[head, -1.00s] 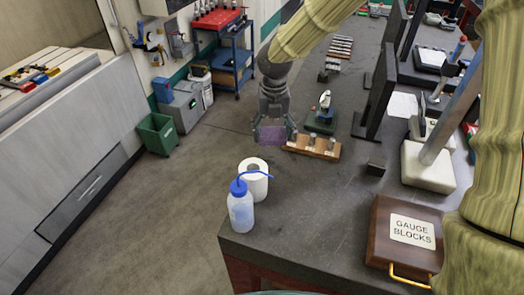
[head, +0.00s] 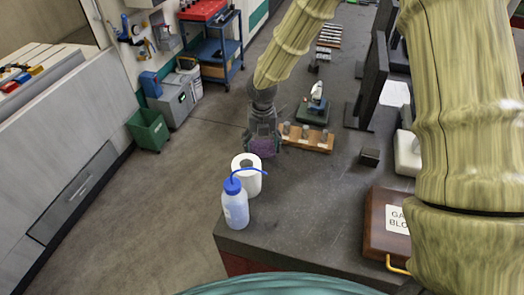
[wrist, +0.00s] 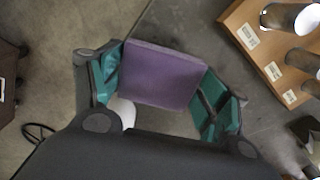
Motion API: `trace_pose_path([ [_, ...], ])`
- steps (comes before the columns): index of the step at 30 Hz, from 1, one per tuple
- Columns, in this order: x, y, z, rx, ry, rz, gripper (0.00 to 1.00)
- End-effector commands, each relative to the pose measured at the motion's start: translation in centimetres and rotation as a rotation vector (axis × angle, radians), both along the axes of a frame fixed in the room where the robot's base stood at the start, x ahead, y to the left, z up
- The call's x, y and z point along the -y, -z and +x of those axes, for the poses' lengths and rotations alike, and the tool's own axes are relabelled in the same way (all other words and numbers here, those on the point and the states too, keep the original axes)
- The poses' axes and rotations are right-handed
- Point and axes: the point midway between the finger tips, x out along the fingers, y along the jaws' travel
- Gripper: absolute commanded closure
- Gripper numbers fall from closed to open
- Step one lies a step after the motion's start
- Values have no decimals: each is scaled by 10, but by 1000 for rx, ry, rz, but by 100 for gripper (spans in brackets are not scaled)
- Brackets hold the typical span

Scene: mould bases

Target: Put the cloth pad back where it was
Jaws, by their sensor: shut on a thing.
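The cloth pad is a purple square (wrist: 163,76) held between the two teal-lined fingers of my gripper (wrist: 160,88) in the wrist view. In the head view, my gripper (head: 263,140) points down with the purple pad (head: 262,147) at its fingertips. It appears behind the white paper roll (head: 247,178) and left of the wooden block with metal cylinders (head: 318,143). The gripper is near the bench's left edge. I cannot tell how high the pad is above the bench.
A blue-capped wash bottle (head: 235,207) stands in front of the roll at the bench corner. A wooden gauge block case (head: 377,238) and a small dark block (head: 370,157) lie to the right. The bench top (head: 310,190) between them is clear.

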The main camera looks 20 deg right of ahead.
Motion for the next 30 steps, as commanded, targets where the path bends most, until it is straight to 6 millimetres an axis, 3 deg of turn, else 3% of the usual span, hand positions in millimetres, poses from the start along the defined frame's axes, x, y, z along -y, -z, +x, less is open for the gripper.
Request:
trace_pose_path([
  [10,0,33,-1,-1,-2,-1,60],
  [22,0,39,-1,-1,0,0,60],
  [23,0,39,-1,-1,0,0,23],
  [24,0,38,0,0,0,0,16],
  [26,0,38,0,0,0,0,5],
  [30,0,38,-1,0,-1,0,3],
])
